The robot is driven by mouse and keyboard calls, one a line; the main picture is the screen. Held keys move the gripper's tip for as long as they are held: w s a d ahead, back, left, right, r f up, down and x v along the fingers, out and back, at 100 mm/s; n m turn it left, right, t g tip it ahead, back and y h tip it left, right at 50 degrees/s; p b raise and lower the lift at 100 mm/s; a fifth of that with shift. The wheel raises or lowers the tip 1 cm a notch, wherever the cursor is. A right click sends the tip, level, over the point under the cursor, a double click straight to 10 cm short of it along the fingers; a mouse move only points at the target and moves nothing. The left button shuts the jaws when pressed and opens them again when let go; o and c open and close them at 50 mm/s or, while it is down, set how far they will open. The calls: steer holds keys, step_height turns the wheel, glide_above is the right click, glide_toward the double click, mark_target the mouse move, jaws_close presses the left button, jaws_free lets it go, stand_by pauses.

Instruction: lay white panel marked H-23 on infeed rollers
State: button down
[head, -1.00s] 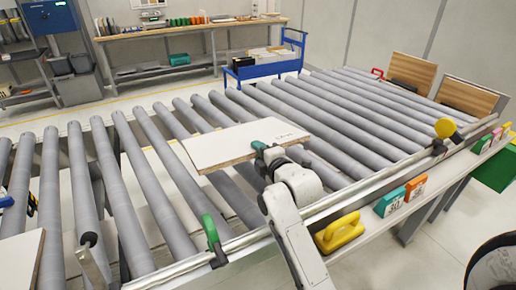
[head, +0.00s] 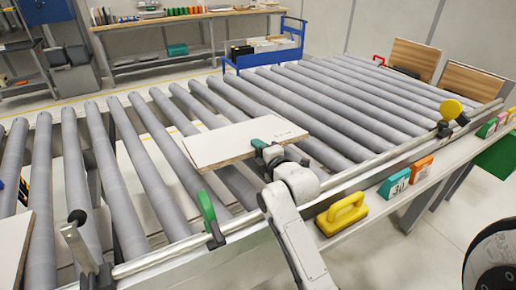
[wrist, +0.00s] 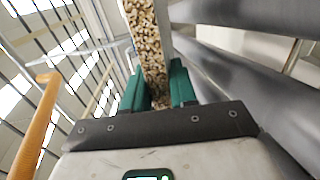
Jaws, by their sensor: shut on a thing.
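A white panel (head: 235,145) with a brown chipboard edge lies roughly flat over the infeed rollers (head: 335,112) in the head view. Faint dark marking shows near its right end, too small to read. My gripper (head: 266,152) is shut on the panel's near edge with its green fingers. In the wrist view, the chipboard edge (wrist: 150,50) runs between the green fingers (wrist: 158,92), with grey rollers (wrist: 235,75) to the right. A gap seems to show beside the panel there, but I cannot tell whether its underside touches the rollers.
A metal rail with a green-handled clamp (head: 209,215) and a yellow knob (head: 451,109) runs along the near side. A yellow handle (head: 342,214) and coloured blocks (head: 395,184) sit on the front ledge. Another pale panel (head: 16,250) lies at the lower left.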

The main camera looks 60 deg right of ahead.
steer(key=shift+f+b, duration=1.95)
steer(key=shift+f, duration=0.5)
steer(key=c, duration=0.8)
jaws_free()
steer(key=shift+o, duration=0.6)
steer(key=shift+f, duration=0.35)
steer(key=o, duration=0.7)
steer(key=shift+r, duration=0.25)
